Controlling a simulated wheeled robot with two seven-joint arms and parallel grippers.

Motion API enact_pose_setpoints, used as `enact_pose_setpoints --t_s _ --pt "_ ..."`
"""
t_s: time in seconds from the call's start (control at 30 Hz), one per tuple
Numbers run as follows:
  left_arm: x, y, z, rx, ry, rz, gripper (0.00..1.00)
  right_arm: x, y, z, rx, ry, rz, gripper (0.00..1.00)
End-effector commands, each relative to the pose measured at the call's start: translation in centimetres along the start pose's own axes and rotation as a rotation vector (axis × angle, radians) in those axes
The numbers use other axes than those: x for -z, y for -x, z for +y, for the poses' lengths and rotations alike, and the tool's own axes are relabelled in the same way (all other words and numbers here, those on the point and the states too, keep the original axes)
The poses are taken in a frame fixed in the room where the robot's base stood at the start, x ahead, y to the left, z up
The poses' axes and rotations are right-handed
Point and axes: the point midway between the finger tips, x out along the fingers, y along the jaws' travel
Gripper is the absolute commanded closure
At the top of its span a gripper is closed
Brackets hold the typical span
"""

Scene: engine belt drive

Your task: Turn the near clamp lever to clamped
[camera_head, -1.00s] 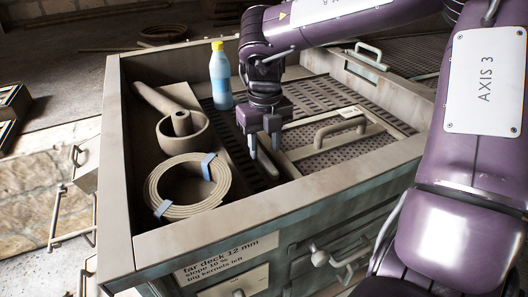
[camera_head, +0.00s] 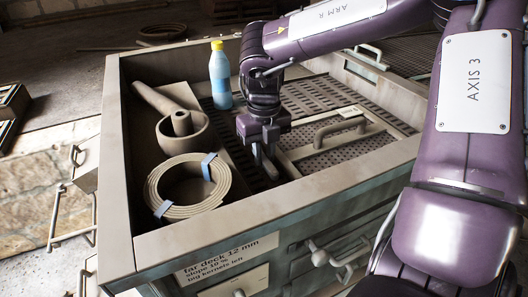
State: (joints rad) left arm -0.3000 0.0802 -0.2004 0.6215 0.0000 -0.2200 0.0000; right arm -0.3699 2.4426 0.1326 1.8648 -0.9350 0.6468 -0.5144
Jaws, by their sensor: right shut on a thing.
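My right gripper (camera_head: 265,163) reaches down inside the grey box, at the left edge of the framed perforated screen (camera_head: 340,155). Its two grey fingers point down and are close together. They are shut on a small part at the frame's edge, which I take for the near clamp lever. The fingers hide most of that part, so its angle cannot be read. A fixed grey handle (camera_head: 338,131) stands on the screen frame, to the right of the gripper. My left gripper is not in view.
A coiled belt or hose (camera_head: 187,187) with blue ties, a bowl-like scoop (camera_head: 183,135) and a blue bottle (camera_head: 220,75) sit left of the gripper. The box's front rim (camera_head: 300,194) runs close below. A ball-ended lever (camera_head: 320,256) is on the box's outer side.

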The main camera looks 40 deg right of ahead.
Motion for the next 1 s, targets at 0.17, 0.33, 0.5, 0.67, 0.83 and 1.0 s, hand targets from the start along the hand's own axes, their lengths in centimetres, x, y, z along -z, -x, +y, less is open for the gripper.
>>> enact_pose_setpoints --t_s 0.17,0.33,0.5,0.67,0.83,1.0 --pt "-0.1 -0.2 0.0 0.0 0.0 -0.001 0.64 0.0 0.0 0.0 0.0 -0.036 -0.001 1.0" --pt "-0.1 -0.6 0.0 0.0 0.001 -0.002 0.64 -0.1 -0.1 0.0 -0.001 -0.122 -0.002 1.0" --pt "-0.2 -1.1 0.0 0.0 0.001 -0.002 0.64 -0.1 -0.1 0.0 -0.001 -0.258 -0.002 1.0" --pt "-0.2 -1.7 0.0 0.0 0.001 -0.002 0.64 -0.1 -0.1 0.0 -0.001 -0.409 -0.002 1.0" --pt "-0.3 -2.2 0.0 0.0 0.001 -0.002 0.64 -0.1 -0.1 0.0 -0.002 -0.572 -0.002 1.0" --pt "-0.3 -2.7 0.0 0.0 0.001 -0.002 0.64 -0.1 -0.1 0.0 -0.002 -0.734 -0.003 1.0"
